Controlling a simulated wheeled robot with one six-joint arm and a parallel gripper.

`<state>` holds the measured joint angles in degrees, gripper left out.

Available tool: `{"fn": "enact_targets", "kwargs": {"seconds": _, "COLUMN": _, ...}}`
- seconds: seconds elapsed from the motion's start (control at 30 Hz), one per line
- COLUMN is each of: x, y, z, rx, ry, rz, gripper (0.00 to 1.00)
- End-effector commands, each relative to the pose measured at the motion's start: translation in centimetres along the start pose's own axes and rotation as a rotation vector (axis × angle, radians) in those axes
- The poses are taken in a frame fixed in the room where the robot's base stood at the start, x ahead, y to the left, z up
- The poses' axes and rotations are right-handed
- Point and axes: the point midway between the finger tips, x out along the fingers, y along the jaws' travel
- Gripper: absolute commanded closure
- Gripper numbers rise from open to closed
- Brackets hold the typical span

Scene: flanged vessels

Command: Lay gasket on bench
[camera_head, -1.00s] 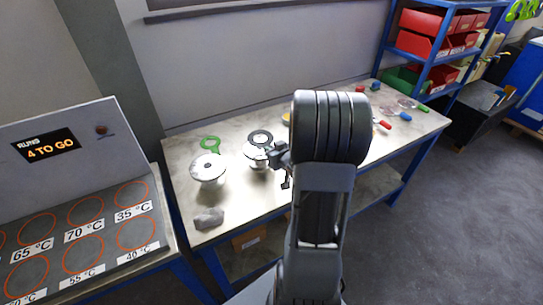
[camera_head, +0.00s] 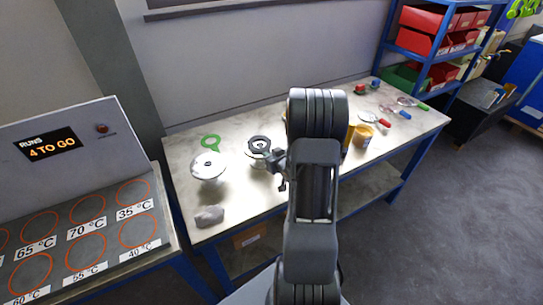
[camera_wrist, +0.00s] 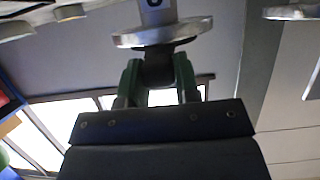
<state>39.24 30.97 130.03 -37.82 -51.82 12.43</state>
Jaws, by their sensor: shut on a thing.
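A dark ring gasket (camera_head: 259,142) lies on or just over the top of the middle flanged vessel (camera_head: 258,156); I cannot tell if they touch. My gripper (camera_head: 276,160) is at the ring's right front side. In the wrist view, its green fingers (camera_wrist: 159,80) are shut on a dark piece (camera_wrist: 158,64), seemingly the gasket's tab. The silver flange rim (camera_wrist: 160,33) shows just above it there. A green ring gasket with a tab (camera_head: 210,142) lies flat on the bench (camera_head: 232,205), at its back left.
A second flanged vessel (camera_head: 208,166) stands to the left, with a grey lump (camera_head: 208,216) in front. My arm hides the bench middle. Bare bench shows at the left front.

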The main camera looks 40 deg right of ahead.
Motion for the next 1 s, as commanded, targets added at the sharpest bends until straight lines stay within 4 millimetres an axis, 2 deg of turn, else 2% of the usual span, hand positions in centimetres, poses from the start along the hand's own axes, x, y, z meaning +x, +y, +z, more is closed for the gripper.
{"fn": "enact_targets", "kwargs": {"seconds": 0.27, "x": 0.24, "y": 0.00, "z": 0.61, "rx": 0.001, "ry": 0.000, "rz": 0.000, "gripper": 0.94}}
{"fn": "enact_targets", "kwargs": {"seconds": 0.3, "x": 0.23, "y": -0.01, "z": 0.62, "rx": 0.001, "ry": -0.001, "rz": 0.000, "gripper": 0.70}}
{"fn": "enact_targets", "kwargs": {"seconds": 0.57, "x": 0.18, "y": -0.01, "z": 0.49, "rx": 0.001, "ry": -0.001, "rz": 0.000, "gripper": 0.45}}
{"fn": "enact_targets", "kwargs": {"seconds": 1.0, "x": -0.37, "y": -0.18, "z": -0.04, "rx": -0.001, "ry": 0.001, "rz": -0.002, "gripper": 0.45}}
